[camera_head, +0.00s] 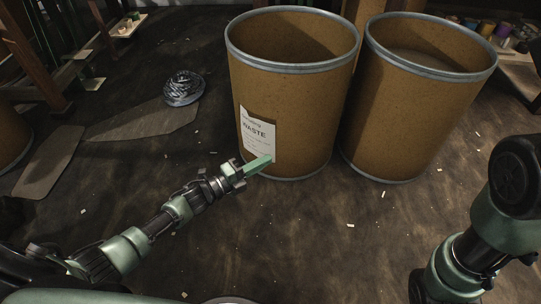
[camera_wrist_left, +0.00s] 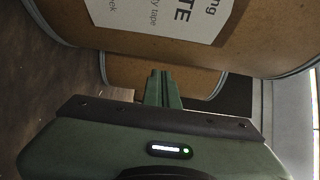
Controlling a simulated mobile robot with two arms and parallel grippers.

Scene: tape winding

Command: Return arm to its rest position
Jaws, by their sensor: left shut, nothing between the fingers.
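My left arm reaches in from the left in the head view. Its gripper (camera_head: 260,164) is shut and empty, in front of the lower part of a brown waste barrel (camera_head: 300,110) with a white label. In the left wrist view the closed green fingers (camera_wrist_left: 164,88) point toward the barrel (camera_wrist_left: 255,40). I cannot tell whether the fingertips touch it. Part of my right arm (camera_head: 475,235) shows at the right edge of the head view, but its gripper is out of view.
A second brown barrel (camera_head: 420,105) stands close to the right of the first. A dark coiled object (camera_head: 183,88) lies on the floor at the upper left, near flat grey sheets (camera_head: 145,122). Shelves with spools (camera_head: 503,30) stand at the upper right. The floor in front is mostly clear, with small scraps.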

